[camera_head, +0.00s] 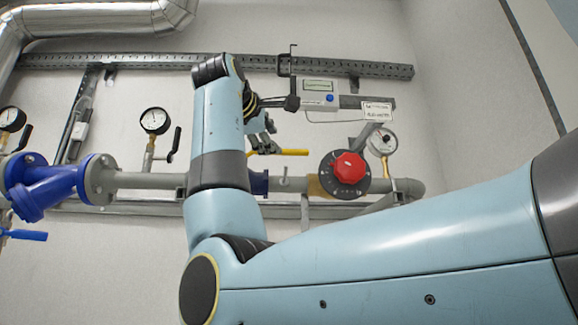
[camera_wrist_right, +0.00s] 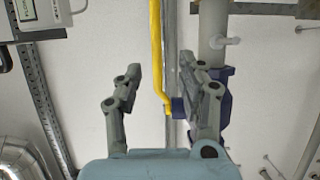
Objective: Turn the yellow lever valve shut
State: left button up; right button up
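The yellow lever (camera_head: 282,152) sticks out to the right from behind my right gripper (camera_head: 263,142) in the head view, roughly in line with the pipe. In the right wrist view the yellow lever (camera_wrist_right: 157,50) runs upright beside the grey pipe and bends towards the blue valve body (camera_wrist_right: 222,82). My right gripper (camera_wrist_right: 162,92) is open there, with the lever in the gap between its fingers. I see no clear contact. In the head view, my right arm hides part of the valve; some dark blue body (camera_head: 259,183) shows. My left gripper is not in view.
A meter box (camera_head: 320,94) hangs above the lever. Blue valve fittings (camera_head: 50,185) and another gauge (camera_head: 154,121) are at left. A perforated rail (camera_head: 130,61) crosses above.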

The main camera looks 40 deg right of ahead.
aim_at(284, 149)
jog(key=x, duration=0.8)
jog(key=shift+r, duration=0.2)
jog(key=shift+x, duration=1)
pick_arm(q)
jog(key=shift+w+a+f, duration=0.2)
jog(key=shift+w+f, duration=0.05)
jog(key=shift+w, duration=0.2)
pick_arm(e)
jog(key=c, duration=0.7)
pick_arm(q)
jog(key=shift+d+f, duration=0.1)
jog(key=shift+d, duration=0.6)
pick_arm(e)
grip_shut()
